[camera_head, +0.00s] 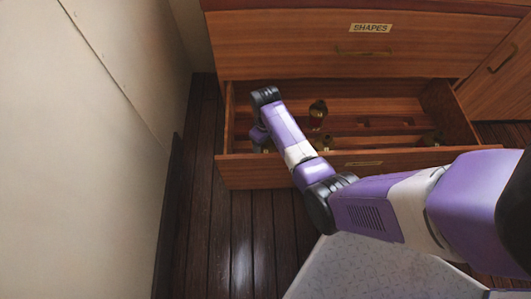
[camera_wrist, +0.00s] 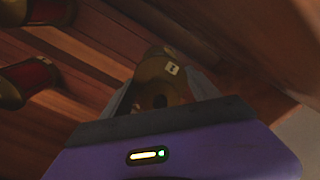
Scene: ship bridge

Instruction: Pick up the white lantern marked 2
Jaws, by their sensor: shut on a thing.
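My gripper (camera_wrist: 164,86) is shut on a brass lantern (camera_wrist: 150,68) in the wrist view, with a finger on each side of it. A small pale tag with a dark mark sits on its brass top; the mark is too small to read surely. The colour of its glass is hidden. In the head view my gripper is low inside the left end of the open drawer (camera_head: 350,158), mostly hidden behind my arm. I cannot tell whether the held lantern touches the drawer floor.
Two other brass lanterns with red glass, one upper (camera_wrist: 50,10) and one lower (camera_wrist: 30,80), show at the left of the wrist view. A closed drawer labelled SHAPES (camera_head: 300,45) is above; a wall (camera_head: 90,150) is left.

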